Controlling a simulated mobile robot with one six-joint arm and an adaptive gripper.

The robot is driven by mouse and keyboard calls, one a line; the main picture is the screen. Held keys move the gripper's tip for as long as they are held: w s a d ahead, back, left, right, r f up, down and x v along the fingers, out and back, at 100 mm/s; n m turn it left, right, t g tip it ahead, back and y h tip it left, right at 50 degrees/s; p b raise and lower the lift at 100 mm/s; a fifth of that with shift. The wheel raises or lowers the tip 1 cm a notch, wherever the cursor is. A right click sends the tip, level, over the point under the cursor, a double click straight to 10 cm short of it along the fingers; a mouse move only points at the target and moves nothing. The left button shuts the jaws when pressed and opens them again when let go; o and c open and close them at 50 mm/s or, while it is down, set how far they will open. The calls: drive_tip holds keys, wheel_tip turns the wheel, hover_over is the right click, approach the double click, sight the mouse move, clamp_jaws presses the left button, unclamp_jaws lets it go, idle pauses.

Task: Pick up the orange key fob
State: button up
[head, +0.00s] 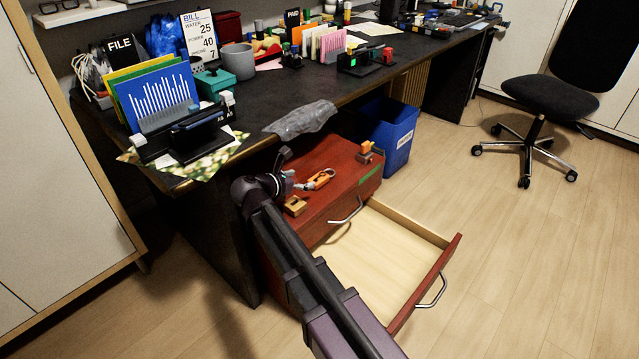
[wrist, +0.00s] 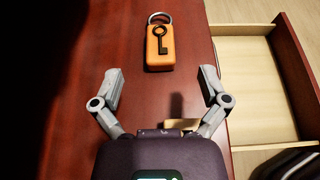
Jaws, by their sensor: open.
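The orange key fob (wrist: 160,48) lies flat on the red-brown cabinet top (wrist: 80,60) in the wrist view. It has a dark key shape on its face and a metal ring at its far end. In the head view the fob (head: 320,179) lies just right of my arm's end. My gripper (wrist: 163,80) is open and empty, its two fingers spread apart on the near side of the fob. In the head view my gripper (head: 284,180) is partly hidden by my arm.
An open, empty drawer (head: 375,260) juts from the cabinet on the right. A small brass-coloured block (head: 295,205) and a wooden piece (head: 366,152) sit on the cabinet top. The dark desk (head: 290,95) overhangs behind, with a grey crumpled cloth (head: 300,120) at its edge. A blue bin (head: 388,132) stands beyond.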

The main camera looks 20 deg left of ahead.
sight(323, 174)
drive_tip(key=shift+b+x, duration=0.7)
drive_tip(key=shift+x, duration=1.75)
drive_tip(key=shift+f, duration=0.1)
drive_tip(key=shift+b+x, duration=1.1)
drive_tip(key=shift+x, duration=1.65)
drive_tip(key=c, duration=1.2)
